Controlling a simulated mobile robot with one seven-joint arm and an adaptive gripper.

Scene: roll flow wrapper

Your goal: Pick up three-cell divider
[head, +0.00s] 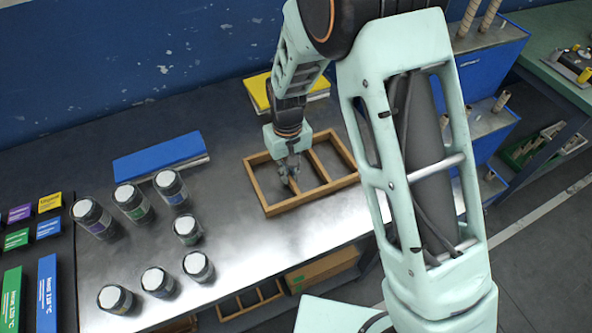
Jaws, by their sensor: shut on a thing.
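The three-cell divider (337,186) is a wooden frame with two inner slats, on the right part of the metal table. My gripper (289,176) points down at the divider and is shut on one of its inner slats, toward the left side. The fingertips are small in the head view, and part of the slat is hidden behind them. I cannot tell whether the divider rests on the table or is slightly raised.
Several jars (134,203) with white lids stand on the left of the metal table (240,240). A blue flat box (158,157) and a yellow one (257,92) lie near the back wall. A similar wooden frame (250,300) is on a lower shelf. Blue racks (480,85) stand at right.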

